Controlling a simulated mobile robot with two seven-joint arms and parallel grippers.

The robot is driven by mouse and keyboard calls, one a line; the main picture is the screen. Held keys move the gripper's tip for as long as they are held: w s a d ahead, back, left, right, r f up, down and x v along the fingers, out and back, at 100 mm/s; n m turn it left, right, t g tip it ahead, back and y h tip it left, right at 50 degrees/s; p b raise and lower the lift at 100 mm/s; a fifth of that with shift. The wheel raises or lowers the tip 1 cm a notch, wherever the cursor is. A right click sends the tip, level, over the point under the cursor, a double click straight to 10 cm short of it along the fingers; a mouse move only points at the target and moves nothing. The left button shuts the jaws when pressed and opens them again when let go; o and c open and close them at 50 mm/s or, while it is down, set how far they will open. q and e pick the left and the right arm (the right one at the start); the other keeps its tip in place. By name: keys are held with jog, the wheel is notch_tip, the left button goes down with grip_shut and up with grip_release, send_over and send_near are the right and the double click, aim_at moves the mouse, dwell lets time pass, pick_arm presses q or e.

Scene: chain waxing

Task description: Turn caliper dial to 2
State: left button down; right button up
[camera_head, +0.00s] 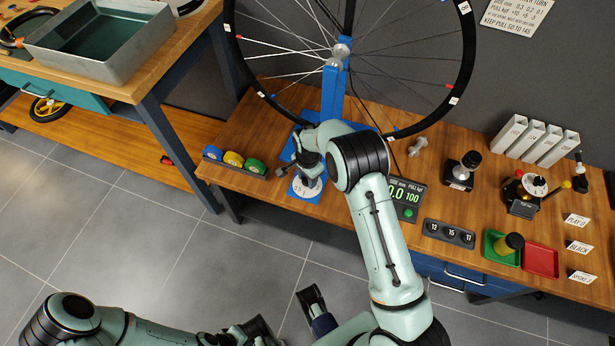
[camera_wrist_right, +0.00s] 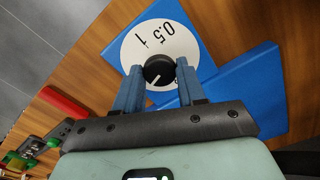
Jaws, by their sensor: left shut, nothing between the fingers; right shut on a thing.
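The caliper dial is a white disc (camera_head: 305,190) on a blue base at the table's front edge. In the right wrist view, the dial face (camera_wrist_right: 138,48) shows 0.5 and 1; another marking is mostly hidden by a finger. Its black knob (camera_wrist_right: 158,68) has a white line pointing to the lower left in that view. My right gripper (camera_wrist_right: 158,78) is shut on the knob, one blue finger on each side; it also shows in the head view (camera_head: 309,170). My left gripper (camera_head: 262,330) is low at the bottom edge, away from the table, shut and empty, partly cut off.
A spoked wheel (camera_head: 455,60) stands behind the dial on a blue stand (camera_head: 332,100). A tape holder (camera_head: 212,155) is left of the dial. A display (camera_head: 408,200) reading 100 is right, partly behind my arm. Number blocks (camera_head: 450,233) and green and red trays (camera_head: 541,262) lie further right.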

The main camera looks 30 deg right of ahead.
aim_at(307, 180)
jog(key=shift+m, duration=1.6)
jog(key=shift+a+p, duration=0.1)
jog(key=shift+p, duration=0.2)
jog(key=o, duration=1.1)
jog(key=shift+c, duration=0.2)
jog(key=shift+r, duration=0.1)
notch_tip(307, 180, up, 13)
jog(key=p, duration=0.1)
jog(key=shift+r+p, duration=0.15)
jog(key=shift+p, duration=0.2)
